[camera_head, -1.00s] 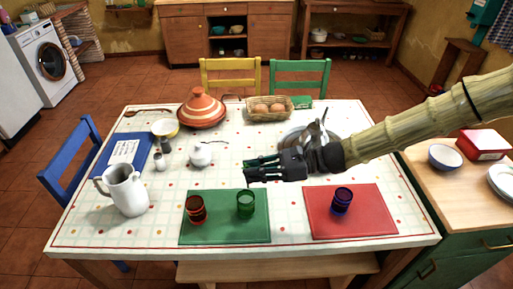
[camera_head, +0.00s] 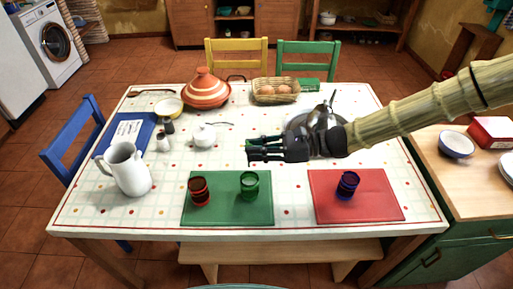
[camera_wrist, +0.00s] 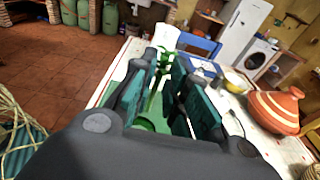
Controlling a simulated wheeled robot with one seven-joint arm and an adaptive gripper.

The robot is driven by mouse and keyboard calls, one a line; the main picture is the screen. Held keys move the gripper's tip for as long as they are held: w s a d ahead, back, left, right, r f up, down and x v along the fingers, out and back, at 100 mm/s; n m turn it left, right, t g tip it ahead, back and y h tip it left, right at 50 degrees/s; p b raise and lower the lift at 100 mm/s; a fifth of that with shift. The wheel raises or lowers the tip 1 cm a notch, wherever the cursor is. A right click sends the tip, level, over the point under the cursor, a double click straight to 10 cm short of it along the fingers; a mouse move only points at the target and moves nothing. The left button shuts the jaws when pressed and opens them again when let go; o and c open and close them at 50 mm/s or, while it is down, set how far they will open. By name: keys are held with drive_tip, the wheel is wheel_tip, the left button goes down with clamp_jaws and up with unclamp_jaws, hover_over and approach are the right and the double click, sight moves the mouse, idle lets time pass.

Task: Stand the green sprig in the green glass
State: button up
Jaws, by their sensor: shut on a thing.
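The green sprig (camera_wrist: 163,58) shows between my fingers in the wrist view, with its leafy end beyond the fingertips. My gripper (camera_wrist: 166,78) is shut on it. In the head view my gripper (camera_head: 250,150) is above the table, behind the green glass as seen there, and apart from it; the sprig is hard to make out there. The green glass (camera_head: 249,187) stands upright on the right part of the green mat (camera_head: 226,213). In the wrist view green glass partly shows low between the fingers (camera_wrist: 145,124), mostly hidden.
A red glass (camera_head: 199,192) stands left of the green glass on the same mat. A blue glass (camera_head: 347,186) stands on the red mat (camera_head: 380,207). A white pitcher (camera_head: 128,170) is at the left, a metal pot (camera_head: 313,122) behind my gripper. The table's front edge is clear.

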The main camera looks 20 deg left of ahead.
wheel_tip(320, 180, down, 8)
drive_tip(key=b, duration=0.4)
idle(0.8)
drive_tip(key=o, duration=0.9)
drive_tip(key=shift+c, duration=0.2)
drive_tip(key=shift+o, duration=0.3)
drive_tip(key=o, duration=0.4)
drive_tip(key=shift+r, duration=0.15)
